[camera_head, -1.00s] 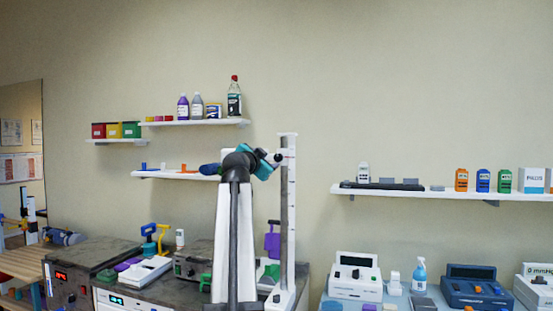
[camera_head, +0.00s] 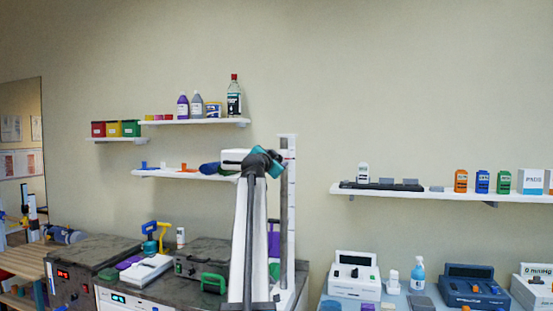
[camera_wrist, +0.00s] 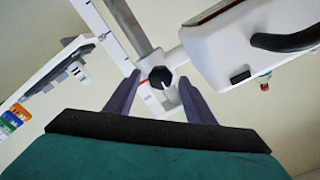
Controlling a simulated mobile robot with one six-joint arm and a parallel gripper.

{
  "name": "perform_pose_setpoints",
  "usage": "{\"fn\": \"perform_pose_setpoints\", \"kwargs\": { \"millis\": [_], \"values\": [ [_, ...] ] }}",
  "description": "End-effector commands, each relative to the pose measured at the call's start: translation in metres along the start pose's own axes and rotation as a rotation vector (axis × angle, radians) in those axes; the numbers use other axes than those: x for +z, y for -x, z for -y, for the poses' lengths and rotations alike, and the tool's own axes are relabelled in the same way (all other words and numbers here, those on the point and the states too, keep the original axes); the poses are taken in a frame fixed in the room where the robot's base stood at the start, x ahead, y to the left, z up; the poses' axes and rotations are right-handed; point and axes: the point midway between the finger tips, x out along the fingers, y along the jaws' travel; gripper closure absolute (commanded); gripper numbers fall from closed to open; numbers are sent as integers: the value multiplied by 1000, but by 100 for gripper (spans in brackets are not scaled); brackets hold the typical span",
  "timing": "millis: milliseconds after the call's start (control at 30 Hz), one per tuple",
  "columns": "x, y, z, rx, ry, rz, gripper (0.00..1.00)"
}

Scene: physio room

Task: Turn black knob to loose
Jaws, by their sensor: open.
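The black knob (camera_wrist: 160,77) sits on a white bracket on the upright white post (camera_head: 288,215). A white line marks the knob's face, and a red mark shows beside it on the bracket. In the wrist view, my gripper (camera_wrist: 158,80) is open, one dark finger on each side of the knob. I cannot tell whether the fingers touch it or how deep they reach. In the head view, my teal gripper (camera_head: 268,160) is at the post's upper part and hides the knob.
The right shelf (camera_head: 440,194) with small boxes and bottles also shows in the wrist view (camera_wrist: 55,68). Left shelves (camera_head: 195,122) hold bottles and bins. Devices crowd the counter below, including a white one (camera_head: 354,272).

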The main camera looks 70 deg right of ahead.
Motion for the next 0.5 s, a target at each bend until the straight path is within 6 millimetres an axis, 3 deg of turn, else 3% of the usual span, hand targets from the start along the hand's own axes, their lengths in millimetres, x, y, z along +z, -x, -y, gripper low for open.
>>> {"fn": "perform_pose_setpoints", "kwargs": {
  "millis": [400,500],
  "values": [
    [1,-6,0,-1,0,0,51],
    [1,-6,0,-1,0,0,66]
  ]
}}
